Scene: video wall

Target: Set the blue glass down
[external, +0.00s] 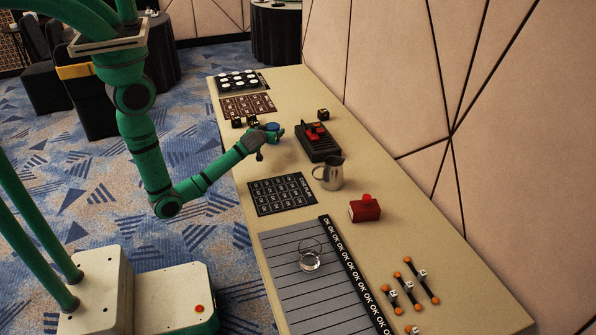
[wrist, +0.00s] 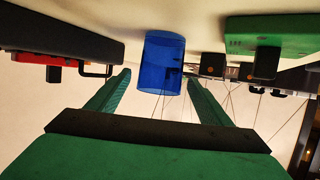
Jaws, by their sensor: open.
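The blue glass (external: 272,126) stands on the table near its left edge, beside my gripper (external: 275,134). In the wrist view the blue glass (wrist: 165,60) appears inverted, as that picture is upside down, with its base on the table surface. My gripper (wrist: 157,74) is open. Its two green fingertips lie on either side of the glass, with a visible gap on the left and only a narrow one on the right. Whether a finger touches the glass is hard to tell. The glass looks upright and empty.
A black tray with red blocks (external: 318,148) stands close right of the gripper. Small dark cubes (external: 244,121) lie just left of it. A metal pitcher (external: 328,174), a red button box (external: 365,209) and a clear glass (external: 310,258) on a grey mat (external: 290,290) stand nearer the camera.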

